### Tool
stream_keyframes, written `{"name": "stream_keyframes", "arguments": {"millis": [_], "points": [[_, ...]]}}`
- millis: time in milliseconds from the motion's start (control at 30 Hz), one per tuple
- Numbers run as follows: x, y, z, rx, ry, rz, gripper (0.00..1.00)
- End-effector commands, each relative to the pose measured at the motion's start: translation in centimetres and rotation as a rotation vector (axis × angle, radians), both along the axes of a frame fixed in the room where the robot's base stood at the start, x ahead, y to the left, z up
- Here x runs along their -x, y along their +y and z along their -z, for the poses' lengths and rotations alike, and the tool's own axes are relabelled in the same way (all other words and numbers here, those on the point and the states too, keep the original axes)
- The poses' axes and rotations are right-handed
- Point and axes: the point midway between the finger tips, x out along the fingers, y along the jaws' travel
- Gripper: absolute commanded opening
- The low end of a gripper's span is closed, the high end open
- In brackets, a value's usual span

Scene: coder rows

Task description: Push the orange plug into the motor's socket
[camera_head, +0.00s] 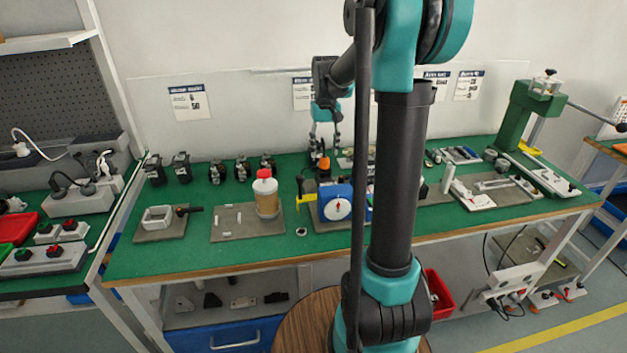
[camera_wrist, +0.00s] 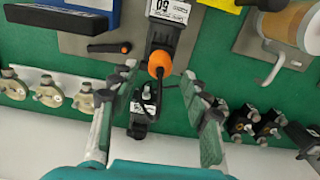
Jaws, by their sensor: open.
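The orange plug (camera_wrist: 160,61) is a rounded orange piece with a black cable running from it toward a black block (camera_wrist: 142,114) in the wrist view. It lies at the near end of a black housing with a white label (camera_wrist: 168,28), probably the motor; I cannot tell how deep the plug sits, and the socket is hidden. In the head view the plug shows as a small orange spot (camera_head: 324,163) below my gripper (camera_head: 325,138). In the wrist view my gripper (camera_wrist: 159,72) is open, its fingers on either side of the plug and cable, apart from them.
A blue-framed dial gauge (camera_head: 337,206) stands in front of the work spot, and a cup with a red top (camera_head: 266,193) is left of it. Several dark motor-like units line the back of the green bench (camera_head: 190,257). A green press (camera_head: 527,115) stands at right.

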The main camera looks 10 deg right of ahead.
Motion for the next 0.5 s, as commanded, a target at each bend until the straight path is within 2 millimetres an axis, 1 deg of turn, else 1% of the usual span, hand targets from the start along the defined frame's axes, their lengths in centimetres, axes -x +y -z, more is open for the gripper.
{"name": "stream_keyframes", "arguments": {"millis": [200, 467, 500], "points": [[0.00, 0.00, -0.91, 0.000, 0.000, 0.000, 0.47], [0.00, 0.00, -1.02, 0.000, 0.000, 0.000, 0.47], [0.00, 0.00, -1.02, 0.000, 0.000, 0.000, 0.50]]}}
